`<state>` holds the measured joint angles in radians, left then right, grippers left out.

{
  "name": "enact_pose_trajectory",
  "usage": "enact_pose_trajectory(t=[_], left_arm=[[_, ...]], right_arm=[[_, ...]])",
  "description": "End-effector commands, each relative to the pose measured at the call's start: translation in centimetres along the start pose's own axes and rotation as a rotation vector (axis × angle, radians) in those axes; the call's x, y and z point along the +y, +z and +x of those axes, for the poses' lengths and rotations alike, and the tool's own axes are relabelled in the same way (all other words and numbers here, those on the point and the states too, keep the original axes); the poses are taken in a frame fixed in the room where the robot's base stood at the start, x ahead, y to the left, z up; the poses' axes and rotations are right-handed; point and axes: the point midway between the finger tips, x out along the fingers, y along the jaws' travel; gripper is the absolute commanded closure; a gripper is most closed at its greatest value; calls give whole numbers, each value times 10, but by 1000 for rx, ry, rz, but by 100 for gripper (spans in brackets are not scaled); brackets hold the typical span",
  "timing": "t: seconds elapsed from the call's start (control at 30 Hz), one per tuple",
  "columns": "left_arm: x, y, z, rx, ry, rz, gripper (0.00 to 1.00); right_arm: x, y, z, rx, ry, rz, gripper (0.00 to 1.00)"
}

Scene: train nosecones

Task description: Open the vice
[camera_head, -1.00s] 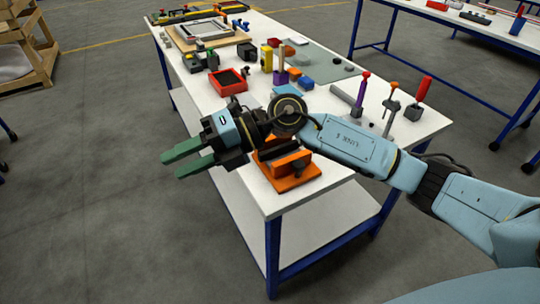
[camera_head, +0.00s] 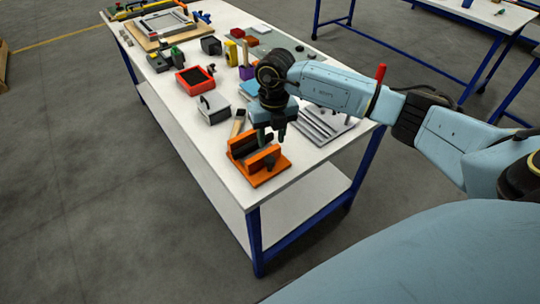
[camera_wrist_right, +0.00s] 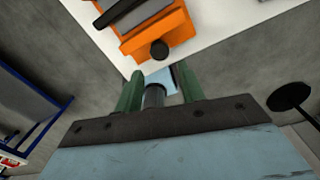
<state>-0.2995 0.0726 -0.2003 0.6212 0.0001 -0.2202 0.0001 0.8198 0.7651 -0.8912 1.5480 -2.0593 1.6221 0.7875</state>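The orange vice (camera_head: 277,176) stands on the near corner of the white table, with dark jaw faces. In the right wrist view the vice (camera_wrist_right: 171,27) is at the top, with a round black knob (camera_wrist_right: 159,50) on its side facing the camera. My right gripper (camera_head: 272,138) points down at the vice's right side in the head view and partly hides it. In the wrist view its two green fingers (camera_wrist_right: 159,82) are apart, with the vice beyond their tips. I see no contact with the vice. My left gripper is not in view.
On the white table (camera_head: 185,121) a grey box (camera_head: 213,108) and a red bin (camera_head: 194,80) stand behind the vice. A grey slotted block (camera_head: 325,124) lies to its right, partly behind my arm. The floor left of the table is clear.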

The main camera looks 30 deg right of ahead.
Motion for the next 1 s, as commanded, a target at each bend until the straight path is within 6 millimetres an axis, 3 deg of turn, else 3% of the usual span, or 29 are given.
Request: enact_pose_trajectory(t=[0.2,0.4,0.83,1.0], left_arm=[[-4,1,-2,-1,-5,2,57],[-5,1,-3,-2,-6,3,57],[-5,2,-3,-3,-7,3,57],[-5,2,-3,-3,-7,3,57]], right_arm=[[1,-1,47,4,1,-1,61],[1,0,75,1,2,-1,61],[1,0,86,0,2,-3,61],[1,0,85,0,2,-3,82]])
